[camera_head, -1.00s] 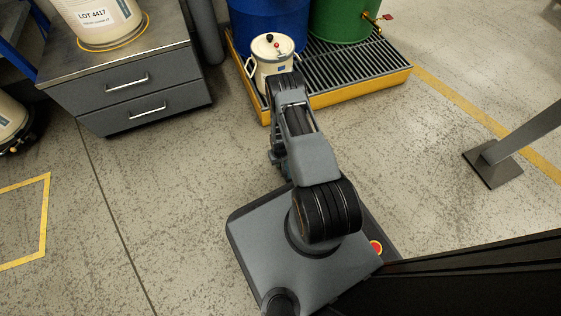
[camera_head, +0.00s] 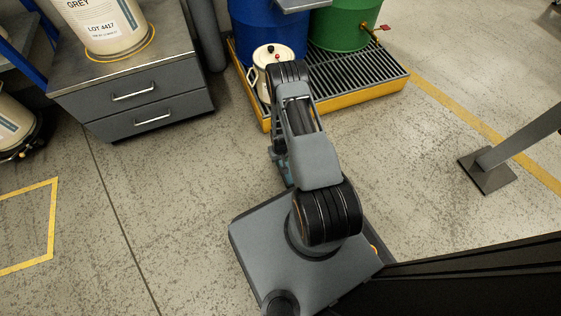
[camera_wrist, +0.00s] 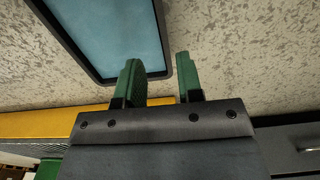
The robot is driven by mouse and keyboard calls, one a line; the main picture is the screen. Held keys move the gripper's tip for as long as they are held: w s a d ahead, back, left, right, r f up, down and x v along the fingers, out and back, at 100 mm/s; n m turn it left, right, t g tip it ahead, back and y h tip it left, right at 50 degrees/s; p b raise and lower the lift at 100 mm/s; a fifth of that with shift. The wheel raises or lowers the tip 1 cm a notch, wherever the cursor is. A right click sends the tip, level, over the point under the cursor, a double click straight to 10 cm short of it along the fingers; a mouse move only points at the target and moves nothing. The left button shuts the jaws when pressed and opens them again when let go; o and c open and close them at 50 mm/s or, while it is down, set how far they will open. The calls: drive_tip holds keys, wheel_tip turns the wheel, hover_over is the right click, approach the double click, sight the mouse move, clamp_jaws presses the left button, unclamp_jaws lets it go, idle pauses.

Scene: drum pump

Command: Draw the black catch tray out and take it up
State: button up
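The black catch tray (camera_wrist: 158,20) shows in the wrist view as a dark rim around a flat blue-grey inside, with its far part cut off by the picture's top edge. My gripper (camera_wrist: 160,62) has two green fingers, set apart. The tray's rounded corner and side rim show between the fingers in the picture. The left finger overlaps the tray, and the right finger is just outside the rim. I cannot tell whether either finger touches it. In the head view my arm hides the gripper's fingers, and I cannot make out the tray there.
A yellow spill pallet (camera_head: 345,100) with a grate holds a blue drum (camera_head: 265,28), a green drum (camera_head: 340,25) and a cream can (camera_head: 262,78). A grey drawer cabinet (camera_head: 145,95) stands left. A grey post foot (camera_head: 487,172) stands right. Floor between is open.

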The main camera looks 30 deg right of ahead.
drive_tip(key=shift+r+p, duration=0.75)
drive_tip(key=shift+r, duration=1.65)
drive_tip(key=w+a+r+t+p, duration=0.15)
drive_tip(key=r+p, duration=0.65)
drive_tip(key=r, duration=1.3)
drive_tip(key=w+a+r+p, duration=0.25)
drive_tip(key=r+p, duration=0.65)
drive_tip(key=r, duration=1.3)
drive_tip(key=s+a+r+p, duration=0.2)
drive_tip(key=s+r+p, duration=0.3)
drive_tip(key=r, duration=0.8)
drive_tip(key=s+a+r+n+t+p, duration=0.1)
drive_tip(key=s+r+p, duration=0.4)
drive_tip(key=r, duration=0.8)
drive_tip(key=s+a+r+t+p, duration=0.1)
drive_tip(key=s+a+r+p, duration=0.2)
drive_tip(key=s+r+p, duration=0.3)
wheel_tip(320, 180, up, 8)
drive_tip(key=p, duration=0.3)
drive_tip(key=shift+a+f+n, duration=0.2)
drive_tip(key=shift+f+n, duration=0.05)
drive_tip(key=shift+n, duration=0.15)
drive_tip(key=shift+s, duration=0.1)
